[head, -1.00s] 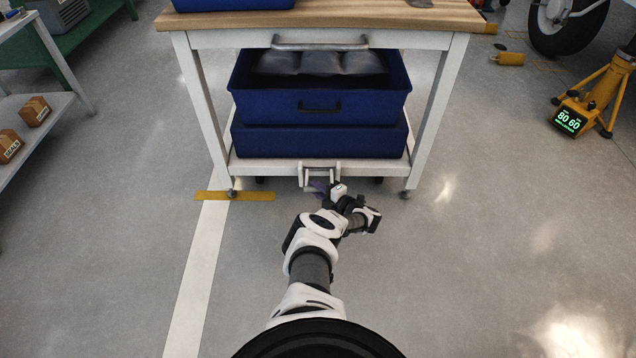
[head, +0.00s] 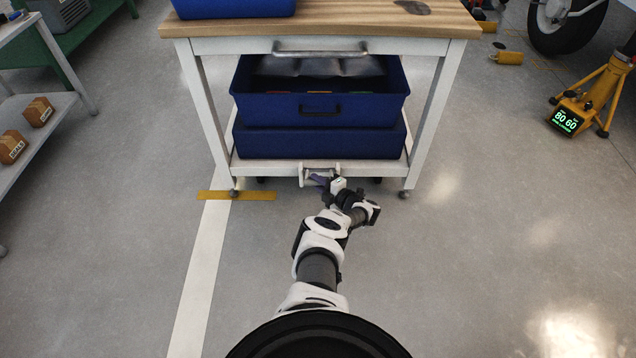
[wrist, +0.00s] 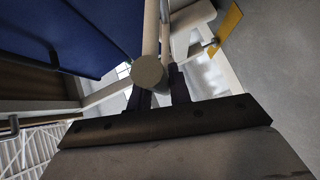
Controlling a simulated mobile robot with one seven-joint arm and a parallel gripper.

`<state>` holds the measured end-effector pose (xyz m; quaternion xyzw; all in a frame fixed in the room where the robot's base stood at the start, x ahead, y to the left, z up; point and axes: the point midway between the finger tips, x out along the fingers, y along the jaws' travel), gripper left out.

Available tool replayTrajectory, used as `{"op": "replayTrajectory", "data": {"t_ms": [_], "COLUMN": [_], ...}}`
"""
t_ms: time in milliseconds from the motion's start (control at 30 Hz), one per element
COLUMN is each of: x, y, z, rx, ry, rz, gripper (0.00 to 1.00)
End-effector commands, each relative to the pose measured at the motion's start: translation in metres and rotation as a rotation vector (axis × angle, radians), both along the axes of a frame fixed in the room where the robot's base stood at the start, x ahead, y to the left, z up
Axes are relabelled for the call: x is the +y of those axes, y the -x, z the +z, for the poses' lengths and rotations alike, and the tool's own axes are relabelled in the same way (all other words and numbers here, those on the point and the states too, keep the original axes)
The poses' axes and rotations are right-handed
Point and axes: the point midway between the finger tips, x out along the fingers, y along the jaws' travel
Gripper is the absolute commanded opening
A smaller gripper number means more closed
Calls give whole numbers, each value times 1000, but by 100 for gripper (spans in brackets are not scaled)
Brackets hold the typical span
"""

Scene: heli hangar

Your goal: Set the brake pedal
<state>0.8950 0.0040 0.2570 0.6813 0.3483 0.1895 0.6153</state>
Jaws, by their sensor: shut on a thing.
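The brake pedal (head: 318,168) is a pale bar on short arms at the front of the cart's bottom shelf, low at the middle. My gripper (head: 322,180) reaches it from the front right, close to the floor. In the wrist view the pedal's round bar end (wrist: 149,73) lies at the dark fingers of my gripper (wrist: 166,88), which are shut on the bar. The fingertips are partly hidden behind the bar end. The cart (head: 212,110) has a white frame and wooden top, and stands on small casters.
Blue bins (head: 320,145) fill the cart's lower space. A yellow floor strip (head: 237,195) lies by the left front caster. A yellow jack (head: 590,100) stands at right, and a shelf (head: 35,135) with boxes at left. The floor between is open.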

Motion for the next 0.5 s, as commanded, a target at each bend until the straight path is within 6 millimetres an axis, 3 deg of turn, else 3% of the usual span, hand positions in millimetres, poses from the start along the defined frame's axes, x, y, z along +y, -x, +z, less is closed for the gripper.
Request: {"op": "replayTrajectory", "data": {"t_ms": [67, 100, 267, 500], "x": [-1, -1, -1, -1], "y": [-2, -2, -2, -1], "z": [3, 3, 2, 1], "rx": [-5, -5, -4, -2], "ry": [-2, -2, -1, 0], "rz": [-2, -2, -2, -1], "gripper": [0, 21, 41, 41]}}
